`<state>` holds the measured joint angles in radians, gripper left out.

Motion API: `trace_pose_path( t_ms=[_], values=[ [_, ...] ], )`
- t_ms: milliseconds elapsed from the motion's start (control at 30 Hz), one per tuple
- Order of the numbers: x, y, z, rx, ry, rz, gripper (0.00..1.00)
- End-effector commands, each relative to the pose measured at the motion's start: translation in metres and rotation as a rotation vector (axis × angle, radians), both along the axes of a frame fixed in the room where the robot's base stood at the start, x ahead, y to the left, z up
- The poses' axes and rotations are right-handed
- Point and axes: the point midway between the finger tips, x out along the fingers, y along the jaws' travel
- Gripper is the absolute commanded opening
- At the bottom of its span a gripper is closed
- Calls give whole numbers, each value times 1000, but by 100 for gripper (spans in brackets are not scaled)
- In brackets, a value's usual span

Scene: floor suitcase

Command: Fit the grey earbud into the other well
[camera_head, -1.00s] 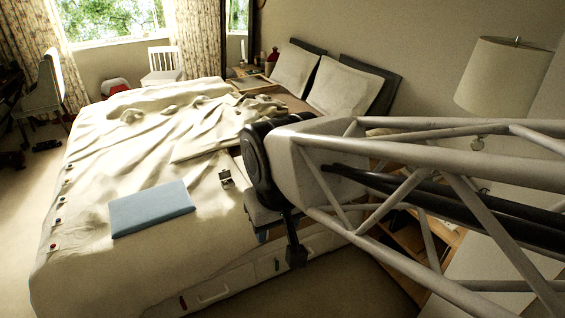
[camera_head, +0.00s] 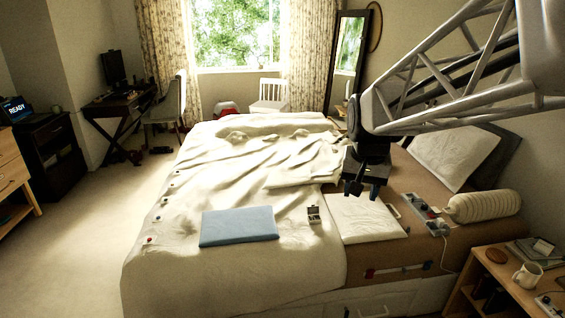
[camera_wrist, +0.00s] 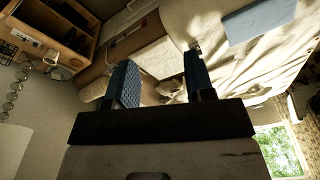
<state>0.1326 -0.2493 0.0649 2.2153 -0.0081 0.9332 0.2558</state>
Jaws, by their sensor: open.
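A small open case (camera_head: 314,214), light with dark spots inside, sits on the cream bedcover to the right of the blue folder. It looks like the earbud case, but its wells are too small to make out. I cannot pick out the grey earbud in either view. My gripper (camera_head: 362,190) is open and points down over the bed, to the right of and beyond the case in the head view. In the wrist view my gripper (camera_wrist: 160,80) shows its two blue-padded fingers wide apart with nothing held between them.
The blue folder (camera_head: 239,226) lies flat on the bed. A white board or pad (camera_head: 367,218) lies right of the case. A power strip (camera_head: 428,215) and a ribbed cream bolster (camera_head: 484,206) lie farther right. A wooden nightstand (camera_head: 510,280) with a mug stands at the lower right.

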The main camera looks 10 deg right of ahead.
Motion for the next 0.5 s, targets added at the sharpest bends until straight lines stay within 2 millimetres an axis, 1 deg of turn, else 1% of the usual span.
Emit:
trace_pose_path(
  t_ms=[33, 100, 267, 500],
  values=[
    [13, -5, -1, 3, 4, -18, 49],
    [28, -12, -2, 6, 8, -43, 49],
    [64, -30, -5, 15, 15, -103, 49],
    [117, -59, -16, 26, 26, -192, 49]
  ],
)
